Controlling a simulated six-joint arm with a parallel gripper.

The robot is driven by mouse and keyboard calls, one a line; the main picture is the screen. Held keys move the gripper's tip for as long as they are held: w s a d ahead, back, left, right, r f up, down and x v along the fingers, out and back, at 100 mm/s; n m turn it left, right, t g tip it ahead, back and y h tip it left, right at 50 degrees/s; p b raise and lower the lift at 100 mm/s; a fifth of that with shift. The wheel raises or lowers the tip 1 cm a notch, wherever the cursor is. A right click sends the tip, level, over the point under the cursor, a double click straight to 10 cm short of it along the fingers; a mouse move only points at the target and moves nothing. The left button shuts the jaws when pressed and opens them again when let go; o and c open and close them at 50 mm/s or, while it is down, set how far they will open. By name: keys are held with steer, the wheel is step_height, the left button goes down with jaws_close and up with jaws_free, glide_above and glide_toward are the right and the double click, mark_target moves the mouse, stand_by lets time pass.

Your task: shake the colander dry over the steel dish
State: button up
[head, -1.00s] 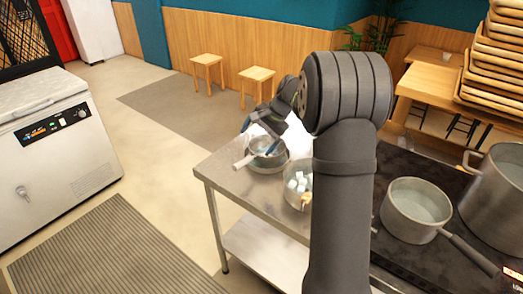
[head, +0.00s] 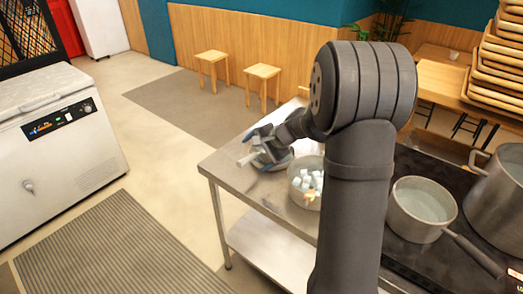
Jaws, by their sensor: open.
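My gripper (head: 258,142) is over the far left corner of the steel counter, with its jaws open. The colander's pale handle (head: 246,158) shows just below my fingers. The colander's bowl is mostly hidden behind my gripper and wrist. The steel dish (head: 282,164) is under and behind my gripper, and only part of it shows. I cannot tell whether the colander rests in the dish or sits just above it.
A metal bowl (head: 294,189) with pale cubes stands to the right of the dish on the steel counter (head: 232,170). A saucepan (head: 418,228) and a tall pot (head: 501,185) stand on the dark stove at right. The counter's left edge is near the colander handle.

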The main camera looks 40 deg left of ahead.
mark_target(249, 158)
steer(key=shift+x, duration=3.2)
steer(key=shift+c, duration=0.2)
jaws_close()
steer(key=shift+r, duration=0.1)
